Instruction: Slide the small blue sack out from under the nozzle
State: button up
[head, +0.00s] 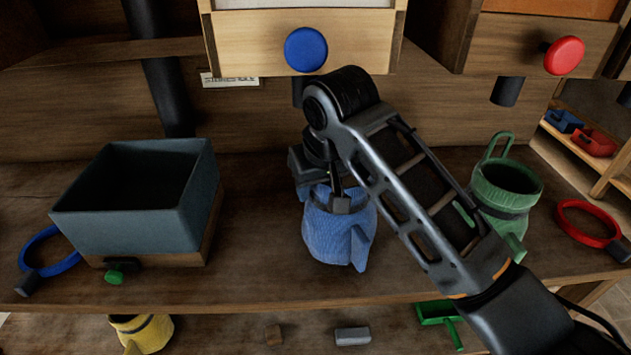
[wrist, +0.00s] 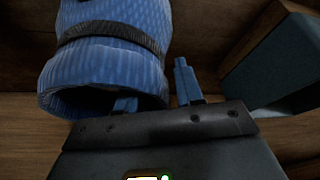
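The small blue sack (head: 335,235) stands upright on the bench, below the bin front with the blue knob. The dark nozzle (head: 297,92) under that bin is mostly hidden behind my arm. My gripper (head: 340,190) is down at the sack's top, its fingertips hard to see in the head view. In the wrist view the sack (wrist: 110,50) shows its dark band and open mouth. There my gripper (wrist: 155,92) has its fingers apart, one at the mouth and one outside the rim to the right. A gap shows between rim and outer finger.
A blue-grey open box (head: 135,225) stands left of the sack. A green sack (head: 505,190) stands to the right, below another nozzle (head: 507,91). A blue ring (head: 60,268) and a red ring (head: 588,241) lie at the sides. Bench in front of the sack is narrow.

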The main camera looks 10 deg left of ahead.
jog(key=shift+c, duration=0.2)
grip_shut()
dwell(1.1)
